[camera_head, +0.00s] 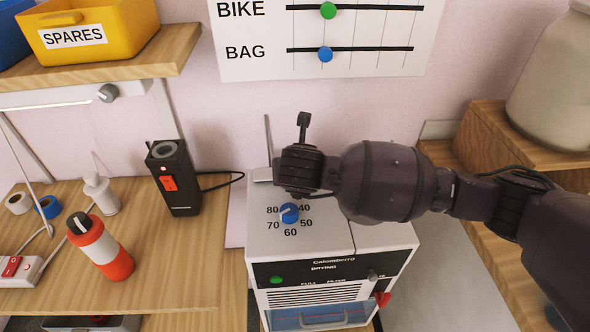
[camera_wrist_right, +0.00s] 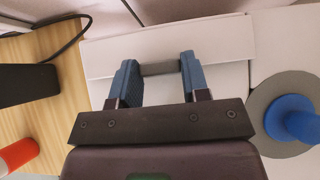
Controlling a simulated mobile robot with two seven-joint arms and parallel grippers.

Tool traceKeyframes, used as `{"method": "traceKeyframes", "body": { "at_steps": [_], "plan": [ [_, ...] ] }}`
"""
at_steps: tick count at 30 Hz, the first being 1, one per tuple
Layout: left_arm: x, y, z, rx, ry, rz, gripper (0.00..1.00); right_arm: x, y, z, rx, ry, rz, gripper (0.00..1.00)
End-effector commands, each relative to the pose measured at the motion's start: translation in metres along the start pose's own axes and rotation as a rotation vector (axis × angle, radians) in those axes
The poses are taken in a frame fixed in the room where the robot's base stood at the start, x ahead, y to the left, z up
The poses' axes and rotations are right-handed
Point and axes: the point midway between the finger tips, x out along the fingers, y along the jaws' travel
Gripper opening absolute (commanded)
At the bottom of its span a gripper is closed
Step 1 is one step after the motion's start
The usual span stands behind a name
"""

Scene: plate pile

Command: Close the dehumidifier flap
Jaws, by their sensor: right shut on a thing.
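The dehumidifier (camera_head: 385,236) is a white box with a dark front panel. A blue dial (camera_head: 289,213), marked from 40 to 80, sits on its top and also shows at the right in the right wrist view (camera_wrist_right: 292,118). A pale flap (camera_wrist_right: 105,62) lies across the upper part of the right wrist view, behind my fingers; its exact angle is hard to tell. My right gripper (camera_wrist_right: 158,72) is shut on a short grey bar (camera_wrist_right: 160,69) at this flap. In the head view my right wrist hides the fingertips and most of the flap. My left gripper is not in view.
Left of the dehumidifier, a black device (camera_head: 173,180) with a red switch and a red-white bottle (camera_head: 102,250) stand on a wooden bench (camera_head: 185,262). A yellow SPARES bin (camera_head: 95,35) is above. A large jar (camera_head: 555,85) stands on the right shelf.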

Motion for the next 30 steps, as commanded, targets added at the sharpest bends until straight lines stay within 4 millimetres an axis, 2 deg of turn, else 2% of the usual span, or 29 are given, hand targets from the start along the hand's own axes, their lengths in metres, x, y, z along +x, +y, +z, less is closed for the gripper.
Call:
{"method": "traceKeyframes", "body": {
  "at_steps": [3,4,9,20,23,30],
  "plan": [
    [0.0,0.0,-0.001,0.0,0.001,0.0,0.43,0.0,0.0,0.0,0.001,0.0,-0.001,0.19],
    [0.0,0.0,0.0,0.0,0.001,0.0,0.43,0.0,0.0,0.0,0.001,0.0,-0.001,0.45],
    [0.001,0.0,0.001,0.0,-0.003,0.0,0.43,0.0,0.0,0.0,0.001,0.001,-0.001,0.68],
    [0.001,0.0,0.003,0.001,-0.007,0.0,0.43,-0.006,0.0,0.001,0.0,0.001,0.002,0.68],
    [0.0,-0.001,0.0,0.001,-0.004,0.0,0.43,-0.018,0.0,0.001,0.0,0.0,0.001,0.68],
    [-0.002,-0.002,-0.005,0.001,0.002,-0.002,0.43,-0.062,0.0,0.002,0.0,-0.001,0.003,0.68]
  ]
}}
